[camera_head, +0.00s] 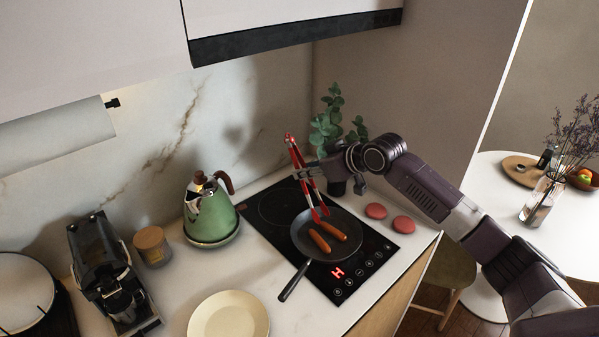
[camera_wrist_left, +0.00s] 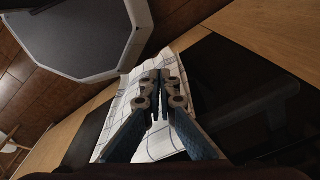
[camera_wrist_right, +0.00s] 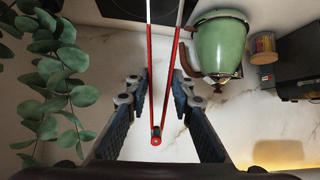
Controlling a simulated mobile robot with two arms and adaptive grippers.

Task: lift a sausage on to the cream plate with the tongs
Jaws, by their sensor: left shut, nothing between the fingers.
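The red tongs (camera_head: 297,158) are in my right gripper (camera_head: 306,173), their tips pointing down over the frying pan (camera_head: 346,252). Two sausages (camera_head: 319,241) lie in the pan; the tong tips are at the far end of the sausages, and contact cannot be told. In the right wrist view my right gripper's fingers (camera_wrist_right: 160,82) flank the two arms of the tongs (camera_wrist_right: 151,80), which are slightly spread. The cream plate (camera_head: 228,318) is empty on the counter at the bottom. My left gripper (camera_wrist_left: 160,78) is shut and empty above a checked cloth (camera_wrist_left: 190,80) in the left wrist view.
The pan sits on a black hob (camera_head: 372,257). Two reddish round items (camera_head: 376,211) lie at its right. A green kettle (camera_head: 210,215), candle jar (camera_head: 152,245) and coffee machine (camera_head: 103,262) stand left. A plant (camera_head: 335,120) is behind. Counter between plate and hob is clear.

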